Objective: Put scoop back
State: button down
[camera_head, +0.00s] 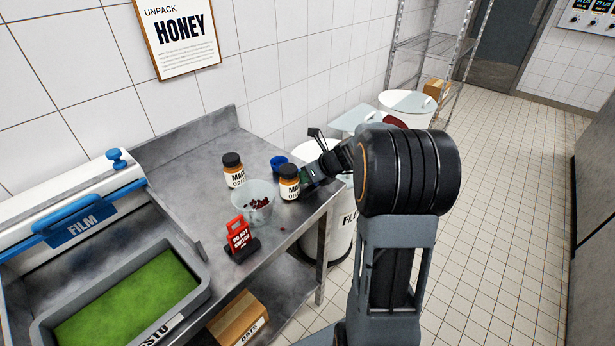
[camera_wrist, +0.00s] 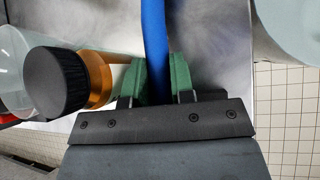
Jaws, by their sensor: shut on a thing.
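My gripper (camera_head: 308,180) is over the right end of the steel table, just right of a brown jar. In the wrist view my gripper (camera_wrist: 158,75) has its green fingers shut on a blue handle, which I take for the scoop (camera_wrist: 154,30). In the head view the blue scoop (camera_head: 279,162) shows behind the jar, left of the fingers. Its handle is mostly hidden there by the jar and the gripper.
A black-lidded jar (camera_head: 289,186) stands close beside my gripper; another jar (camera_head: 233,170) is behind. White bins (camera_head: 408,119) stand beyond the table's right edge.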

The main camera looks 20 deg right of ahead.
jog(key=shift+f, duration=0.15)
jog(key=shift+f, duration=0.15)
jog(key=c, duration=1.3)
grip_release()
jog(key=shift+o, duration=0.2)
